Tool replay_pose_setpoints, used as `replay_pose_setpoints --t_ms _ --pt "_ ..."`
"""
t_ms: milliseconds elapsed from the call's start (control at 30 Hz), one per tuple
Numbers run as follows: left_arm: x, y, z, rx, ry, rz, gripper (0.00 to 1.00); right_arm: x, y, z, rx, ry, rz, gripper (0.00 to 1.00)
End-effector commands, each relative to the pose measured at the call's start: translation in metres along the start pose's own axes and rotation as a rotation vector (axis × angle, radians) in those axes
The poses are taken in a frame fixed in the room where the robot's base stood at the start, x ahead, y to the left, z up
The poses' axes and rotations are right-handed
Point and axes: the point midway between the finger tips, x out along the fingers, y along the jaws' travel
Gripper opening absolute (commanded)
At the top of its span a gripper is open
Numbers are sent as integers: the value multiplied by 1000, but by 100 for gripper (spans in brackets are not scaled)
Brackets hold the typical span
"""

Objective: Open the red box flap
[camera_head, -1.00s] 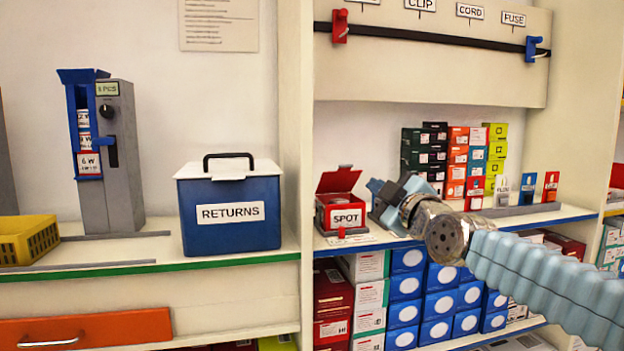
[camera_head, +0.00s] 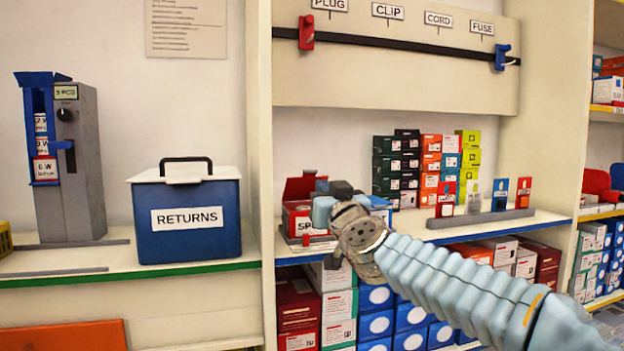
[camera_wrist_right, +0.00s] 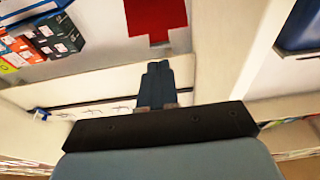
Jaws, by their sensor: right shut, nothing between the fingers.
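The red box (camera_head: 295,222) with a partly covered white label stands on the right shelf near the upright post. Its red flap (camera_head: 299,187) is raised and tilted up at the back. My right gripper (camera_head: 338,189) is at the box's right side and hides part of it; contact cannot be told. In the right wrist view its fingers (camera_wrist_right: 158,80) are shut together and empty. A red surface (camera_wrist_right: 155,18), seemingly the box or its flap, lies just beyond the fingertips. My left gripper is not in view.
A blue RETURNS box (camera_head: 186,220) stands left of the post (camera_head: 259,150). Stacked coloured cartons (camera_head: 430,165) and a grey rail with upright tags (camera_head: 480,217) are to the right. A black bar (camera_head: 400,45) crosses the panel above.

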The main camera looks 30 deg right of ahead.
Motion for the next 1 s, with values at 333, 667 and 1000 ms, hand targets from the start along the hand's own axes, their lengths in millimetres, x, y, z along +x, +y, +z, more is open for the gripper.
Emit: replay_pose_setpoints --t_ms 333,667,1000 --pt "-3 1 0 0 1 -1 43 61 0 0 -1 -1 -1 0" --pt "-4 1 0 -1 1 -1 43 72 0 0 -2 0 -1 0" --pt "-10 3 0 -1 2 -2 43 73 0 -4 -2 -10 -1 0"
